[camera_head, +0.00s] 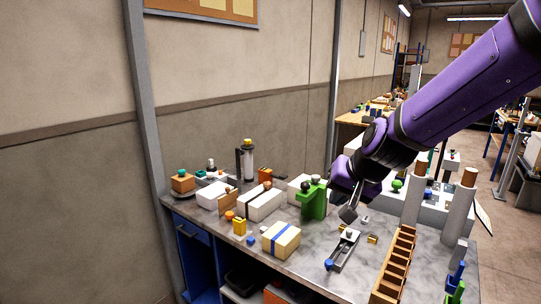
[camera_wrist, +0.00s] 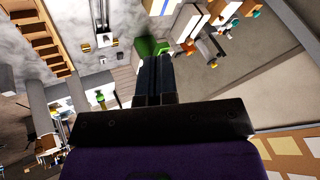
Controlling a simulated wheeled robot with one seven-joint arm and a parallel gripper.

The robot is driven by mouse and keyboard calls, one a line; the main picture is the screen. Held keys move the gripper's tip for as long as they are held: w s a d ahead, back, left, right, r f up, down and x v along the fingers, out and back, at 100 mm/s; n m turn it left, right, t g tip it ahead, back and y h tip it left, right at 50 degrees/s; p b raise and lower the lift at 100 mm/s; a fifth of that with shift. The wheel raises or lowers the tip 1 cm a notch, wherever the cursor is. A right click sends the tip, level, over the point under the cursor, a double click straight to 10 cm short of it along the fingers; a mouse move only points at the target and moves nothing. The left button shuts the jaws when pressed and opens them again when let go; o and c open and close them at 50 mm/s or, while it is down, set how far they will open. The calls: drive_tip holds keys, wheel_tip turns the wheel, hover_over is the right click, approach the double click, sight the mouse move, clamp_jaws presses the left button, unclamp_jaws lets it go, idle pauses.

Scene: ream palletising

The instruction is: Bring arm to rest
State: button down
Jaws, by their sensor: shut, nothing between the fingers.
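My purple arm reaches in from the upper right of the head view. My gripper (camera_head: 349,214) hangs over the workbench, close to a green object (camera_head: 313,200) in the picture. In the wrist view my gripper (camera_wrist: 153,60) has its two dark fingers together with nothing between them. The green object also shows behind the fingertips there (camera_wrist: 148,47). I cannot tell whether the fingertips touch anything.
The grey bench top (camera_head: 300,262) holds a cardboard box with a blue band (camera_head: 281,240), white boxes (camera_head: 265,205), a wooden compartment rack (camera_head: 394,266) and pale upright cylinders (camera_head: 458,210). A wall (camera_head: 240,130) stands behind the bench.

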drive_tip(key=s+d+r+h, duration=0.1)
drive_tip(key=s+d+r, duration=0.2)
drive_tip(key=s+d, duration=0.2)
drive_tip(key=s+d+r+n+h, duration=0.1)
drive_tip(key=s+d+r, duration=0.2)
drive_tip(key=s, duration=0.7)
drive_tip(key=s+d+r+n+h, duration=0.1)
drive_tip(key=s+d+r, duration=0.2)
drive_tip(key=s+d, duration=0.4)
drive_tip(key=shift+s+d+r+g+h, duration=0.25)
drive_tip(key=shift+s+d+g+h, duration=0.1)
drive_tip(key=shift+s, duration=0.25)
idle(0.4)
